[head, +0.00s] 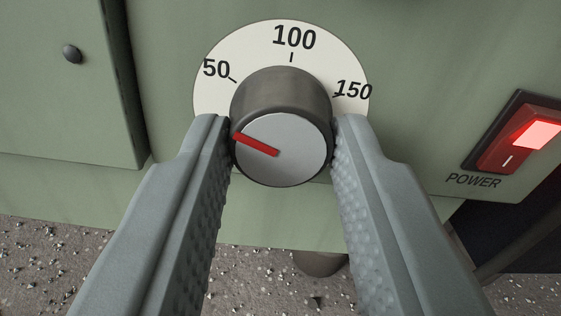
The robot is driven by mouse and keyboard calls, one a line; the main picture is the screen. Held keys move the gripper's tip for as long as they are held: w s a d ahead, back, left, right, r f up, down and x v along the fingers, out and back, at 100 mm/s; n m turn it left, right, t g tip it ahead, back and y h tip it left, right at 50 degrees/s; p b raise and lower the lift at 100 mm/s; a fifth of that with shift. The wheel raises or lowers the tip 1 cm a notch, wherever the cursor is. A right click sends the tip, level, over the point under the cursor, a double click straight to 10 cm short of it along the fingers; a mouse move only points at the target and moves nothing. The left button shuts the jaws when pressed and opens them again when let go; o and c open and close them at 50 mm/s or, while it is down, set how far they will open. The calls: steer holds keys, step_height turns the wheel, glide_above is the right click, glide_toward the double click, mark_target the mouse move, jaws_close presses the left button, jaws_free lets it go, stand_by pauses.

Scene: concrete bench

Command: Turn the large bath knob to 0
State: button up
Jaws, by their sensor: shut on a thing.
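The large bath knob (300,155) is dark with a grey face and sits in the middle of the head view. Its red pointer line runs from the face's middle to the left and slightly up, below the direction of the 50 mark. The white dial plate (260,52) behind it shows 50, 100 and 150. No 0 mark shows; the lower part of the plate is hidden by the knob and fingers. My gripper (282,145) is shut on the knob, with one textured finger on its left side and one on its right.
A red POWER rocker switch (520,135), its upper part glowing, is on the green panel (420,60) at the right. A small dark knob (71,53) is on the panel at the left. The speckled bench (50,265) lies below.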

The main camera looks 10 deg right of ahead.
steer(key=n, duration=0.5)
steer(key=shift+n, duration=2.5)
steer(key=o, duration=1)
steer(key=shift+c, duration=0.2)
steer(key=s, duration=1.7)
steer(key=shift+s, duration=0.2)
